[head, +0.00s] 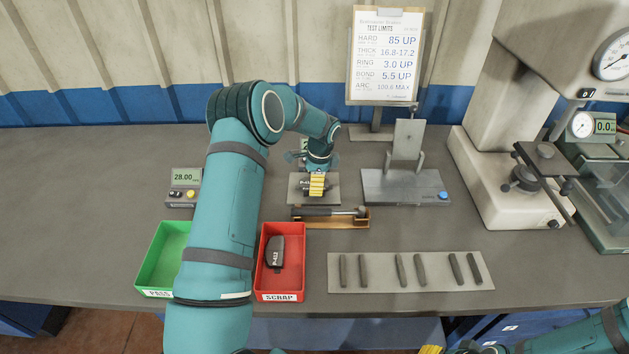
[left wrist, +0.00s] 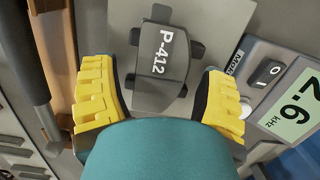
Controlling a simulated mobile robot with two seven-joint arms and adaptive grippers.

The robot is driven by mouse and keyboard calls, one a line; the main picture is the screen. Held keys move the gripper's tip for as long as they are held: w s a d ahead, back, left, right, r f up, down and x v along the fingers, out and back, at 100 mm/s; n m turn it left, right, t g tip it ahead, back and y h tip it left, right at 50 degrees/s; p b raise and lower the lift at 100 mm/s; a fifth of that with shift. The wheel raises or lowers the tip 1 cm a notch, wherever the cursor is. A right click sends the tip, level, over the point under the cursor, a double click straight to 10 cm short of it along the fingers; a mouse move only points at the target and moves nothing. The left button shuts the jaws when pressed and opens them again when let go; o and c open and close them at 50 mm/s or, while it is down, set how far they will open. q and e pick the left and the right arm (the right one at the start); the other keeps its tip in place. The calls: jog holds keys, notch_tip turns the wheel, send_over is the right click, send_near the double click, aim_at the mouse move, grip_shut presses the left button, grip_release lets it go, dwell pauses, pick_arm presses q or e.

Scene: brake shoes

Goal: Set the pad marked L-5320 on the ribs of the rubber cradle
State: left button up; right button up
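A dark pad (left wrist: 162,62) printed P-412 lies on a cradle with dark rubber pieces (left wrist: 195,50) showing at its sides, on a grey plate (left wrist: 222,18). My left gripper (left wrist: 160,100) is open, with a yellow finger on each side of this pad and gaps between. In the head view my left gripper (head: 316,185) is over the same plate (head: 297,201). I see no readable L-5320 mark. Several dark pads (head: 402,270) stand on edge on a grey strip (head: 382,284), their marks unreadable.
A hammer in a wooden holder (head: 330,222) lies in front of the plate. A red SCRAP bin (head: 280,296) holds one marked pad (head: 275,252); a green PASS bin (head: 153,270) is left of it. A fixture (head: 405,187) and a press (head: 492,190) stand to the right.

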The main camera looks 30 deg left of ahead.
pick_arm(q)
jog(key=shift+r, duration=0.15)
notch_tip(320, 180, up, 12)
jog(key=d+p, duration=0.1)
jog(key=shift+w+d+p, duration=0.15)
jog(key=shift+w+p, duration=0.2)
jog(key=shift+r, duration=0.1)
dwell(0.4)
